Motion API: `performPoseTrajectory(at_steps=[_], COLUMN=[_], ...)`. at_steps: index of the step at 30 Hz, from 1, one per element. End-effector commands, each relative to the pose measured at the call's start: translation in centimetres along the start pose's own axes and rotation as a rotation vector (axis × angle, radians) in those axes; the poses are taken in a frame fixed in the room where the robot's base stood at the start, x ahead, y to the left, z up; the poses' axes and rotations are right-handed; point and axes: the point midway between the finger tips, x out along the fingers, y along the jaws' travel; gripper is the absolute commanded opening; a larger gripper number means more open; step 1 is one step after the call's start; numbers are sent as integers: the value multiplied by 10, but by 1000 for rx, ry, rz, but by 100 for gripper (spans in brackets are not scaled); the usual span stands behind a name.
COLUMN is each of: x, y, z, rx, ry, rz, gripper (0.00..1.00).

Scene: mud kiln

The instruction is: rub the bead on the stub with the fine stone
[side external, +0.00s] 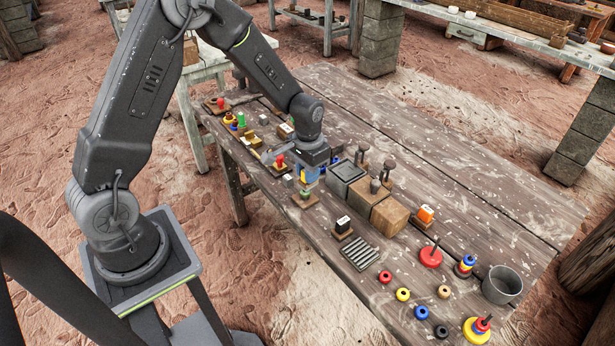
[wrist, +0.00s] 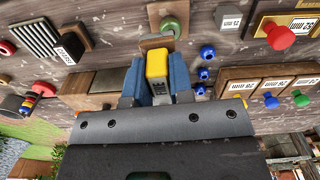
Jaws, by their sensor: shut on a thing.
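My gripper (side external: 308,172) is low over the left part of the table, with blue fingers. In the wrist view my gripper (wrist: 160,85) is shut on a yellow block (wrist: 157,64) with dark marks on its face; I cannot read whether it is the fine stone. Just beyond the block is a green round bead (wrist: 174,25) on a wooden base (wrist: 150,42). It also shows in the side view (side external: 305,194), just in front of the gripper. The block looks apart from the bead. The stub is mostly hidden by the bead.
A grey box (side external: 346,172) and wooden blocks (side external: 388,216) stand right of my gripper. A slatted rack (side external: 360,254), coloured rings (side external: 403,294) and a grey mug (side external: 502,284) are further right. The back of the table is clear.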

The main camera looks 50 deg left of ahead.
Motion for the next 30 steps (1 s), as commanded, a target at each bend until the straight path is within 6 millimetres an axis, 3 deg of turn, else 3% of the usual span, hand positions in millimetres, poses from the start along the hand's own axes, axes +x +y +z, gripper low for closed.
performPoseTrajectory(at_steps=[21, 30], x=[-44, -50], y=[0, 0], z=[-1, 0], rx=[0, 0], ry=[3, 1], rz=[0, 0], gripper=[0, 0])
